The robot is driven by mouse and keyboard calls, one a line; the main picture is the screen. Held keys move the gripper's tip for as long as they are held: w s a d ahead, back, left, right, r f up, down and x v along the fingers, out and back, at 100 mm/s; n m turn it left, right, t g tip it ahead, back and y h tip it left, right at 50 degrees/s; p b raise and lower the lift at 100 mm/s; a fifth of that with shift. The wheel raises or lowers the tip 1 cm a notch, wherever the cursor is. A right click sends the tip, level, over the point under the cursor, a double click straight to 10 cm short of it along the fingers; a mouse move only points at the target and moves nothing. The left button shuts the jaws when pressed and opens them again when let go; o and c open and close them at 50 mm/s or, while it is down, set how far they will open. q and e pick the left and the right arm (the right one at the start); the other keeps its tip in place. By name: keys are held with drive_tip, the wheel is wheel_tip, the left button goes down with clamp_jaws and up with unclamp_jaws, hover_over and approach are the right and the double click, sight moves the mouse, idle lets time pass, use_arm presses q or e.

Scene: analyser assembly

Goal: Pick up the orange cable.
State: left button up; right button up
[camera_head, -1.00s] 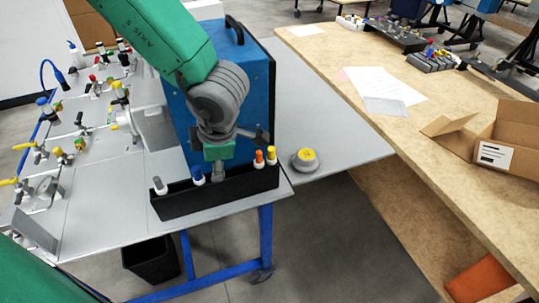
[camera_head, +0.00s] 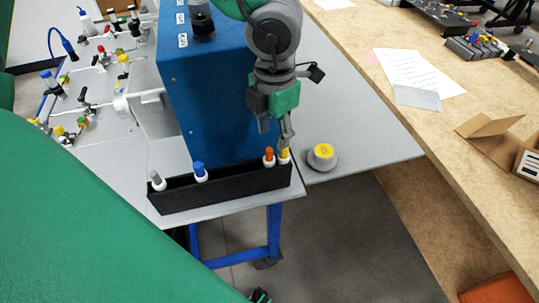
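The orange cable shows as an orange-topped plug with a white collar (camera_head: 268,157), upright near the right end of a black rack (camera_head: 222,189). A yellow-topped plug (camera_head: 283,156) stands right beside it. My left gripper (camera_head: 284,140) points down at this end of the rack, its tip at or just above the yellow top, slightly right of the orange one. I cannot tell whether it touches either plug or how far its fingers are apart. My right gripper cannot be made out.
A blue plug (camera_head: 200,172) and a grey plug (camera_head: 158,181) stand in the same rack. A tall blue box (camera_head: 205,100) rises behind it. A grey knob with a yellow top (camera_head: 321,157) sits to the right on the grey table (camera_head: 375,145). My green arm link covers the lower left.

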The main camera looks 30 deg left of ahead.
sight(271, 149)
use_arm(q)
drive_tip(key=shift+s+d+f, duration=0.15)
drive_tip(key=shift+f, duration=0.35)
drive_tip(key=f, duration=0.2)
drive_tip(key=f+b, duration=0.1)
drive_tip(key=shift+s+a+f, duration=0.3)
drive_tip(key=shift+f, duration=0.05)
drive_tip(key=shift+w+a+f, duration=0.1)
drive_tip(key=shift+a+f, duration=0.15)
drive_tip(key=shift+f, duration=0.2)
drive_tip(key=shift+d+r, duration=0.1)
drive_tip(key=c, duration=0.7)
drive_tip(key=shift+d, duration=0.2)
clamp_jaws()
